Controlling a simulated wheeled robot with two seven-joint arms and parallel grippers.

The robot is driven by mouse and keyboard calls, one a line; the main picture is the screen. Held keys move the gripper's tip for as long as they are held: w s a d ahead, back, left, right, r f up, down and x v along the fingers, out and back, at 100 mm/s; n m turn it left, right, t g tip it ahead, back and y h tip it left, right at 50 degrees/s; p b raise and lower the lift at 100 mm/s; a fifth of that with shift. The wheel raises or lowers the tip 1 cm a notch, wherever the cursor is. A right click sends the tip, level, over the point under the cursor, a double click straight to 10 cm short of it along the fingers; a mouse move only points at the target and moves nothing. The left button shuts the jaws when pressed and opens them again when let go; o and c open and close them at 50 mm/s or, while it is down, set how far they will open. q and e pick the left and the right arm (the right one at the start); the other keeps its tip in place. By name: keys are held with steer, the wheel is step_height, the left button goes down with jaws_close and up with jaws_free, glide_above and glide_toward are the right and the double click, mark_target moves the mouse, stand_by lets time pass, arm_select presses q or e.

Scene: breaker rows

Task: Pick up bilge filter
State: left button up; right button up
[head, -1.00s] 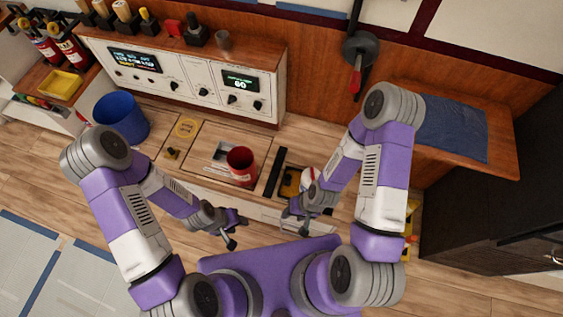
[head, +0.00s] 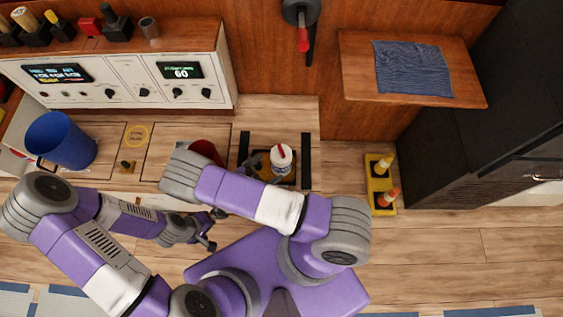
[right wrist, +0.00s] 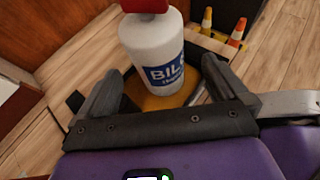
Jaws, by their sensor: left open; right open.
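The bilge filter is a white cylinder (right wrist: 151,55) with a red top and a blue label reading "BIL" in the right wrist view. It stands upright on a yellow surface (right wrist: 180,95). In the head view the bilge filter (head: 281,166) shows just right of my right gripper (head: 262,164), which my arm partly covers. In the right wrist view my right gripper (right wrist: 160,92) is open, with a finger on either side of the filter's lower part. I cannot tell whether the fingers touch it. My left gripper (head: 211,229) is open and empty, low and to the left.
Dark bars (head: 306,160) flank the filter's spot. A red container (head: 206,150) is partly hidden behind my right arm. A blue bucket (head: 60,142) stands at the left.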

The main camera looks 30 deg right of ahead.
mark_target(281, 158)
steer(key=shift+w+d, duration=0.25)
steer(key=b+x, duration=0.1)
steer(key=x, duration=0.3)
steer(key=b+x, duration=0.1)
steer(key=x, duration=0.2)
steer(key=shift+w+d+r+b, duration=0.1)
steer(key=shift+d+r+b, duration=0.15)
steer(key=shift+r+b, duration=0.1)
